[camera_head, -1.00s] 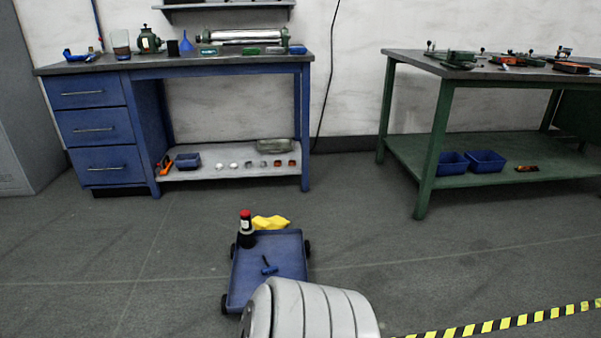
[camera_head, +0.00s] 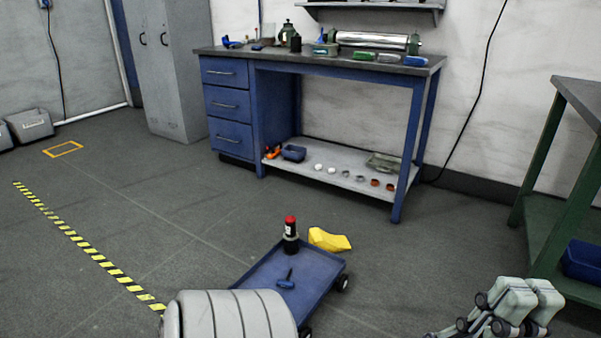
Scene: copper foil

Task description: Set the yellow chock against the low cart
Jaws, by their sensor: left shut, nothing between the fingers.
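The low cart (camera_head: 262,272) is a flat blue platform with dark wheels, at the bottom middle of the head view. The yellow chock (camera_head: 329,239) lies on the floor by the cart's far end. I cannot tell whether it touches the cart. A grey link of my arm hides the cart's near left part.
A dark bottle with a red cap (camera_head: 291,236) and a blue-handled tool (camera_head: 286,281) are on the cart. A blue workbench (camera_head: 320,69) stands behind, a green bench (camera_head: 545,150) at right. Striped tape (camera_head: 90,248) crosses the floor at left, where floor is open.

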